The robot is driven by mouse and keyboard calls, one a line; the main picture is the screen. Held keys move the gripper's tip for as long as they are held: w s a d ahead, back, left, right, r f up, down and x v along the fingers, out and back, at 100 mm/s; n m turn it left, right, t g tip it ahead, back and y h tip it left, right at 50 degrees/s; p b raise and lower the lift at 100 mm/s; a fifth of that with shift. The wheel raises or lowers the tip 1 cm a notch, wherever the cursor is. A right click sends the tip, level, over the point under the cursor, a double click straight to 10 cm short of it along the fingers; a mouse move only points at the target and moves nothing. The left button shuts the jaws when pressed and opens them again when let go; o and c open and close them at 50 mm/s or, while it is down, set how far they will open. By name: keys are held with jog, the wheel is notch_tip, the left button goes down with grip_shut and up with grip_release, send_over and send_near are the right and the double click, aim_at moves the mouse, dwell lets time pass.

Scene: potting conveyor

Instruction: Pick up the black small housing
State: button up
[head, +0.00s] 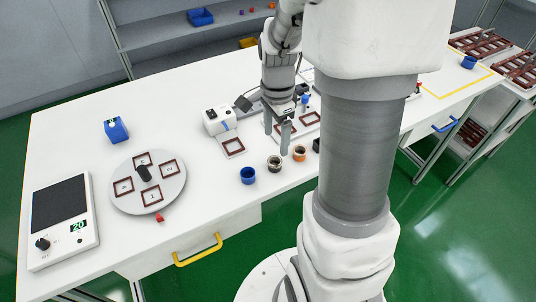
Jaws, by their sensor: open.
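A small black housing (316,145) stands on the white table at the right end of a short row, partly hidden behind my arm's column. Left of it in the row are an orange-brown housing (299,153), a dark housing with a light inside (274,163) and a blue housing (247,175). My gripper (276,138) points down above the table, just behind the row, left of the black housing. Its two fingers are apart, and I see nothing between them.
A grey turntable (178,191) with brown square frames stands left, near a scale (62,220) and a blue box (116,130). The table's front edge is close to the row.

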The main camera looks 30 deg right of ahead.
aim_at(275, 158)
notch_tip(275, 158, down, 9)
jog(key=shift+r+b, duration=0.1)
jog(key=shift+b, duration=0.55)
grip_shut()
jog(key=shift+r, duration=0.15)
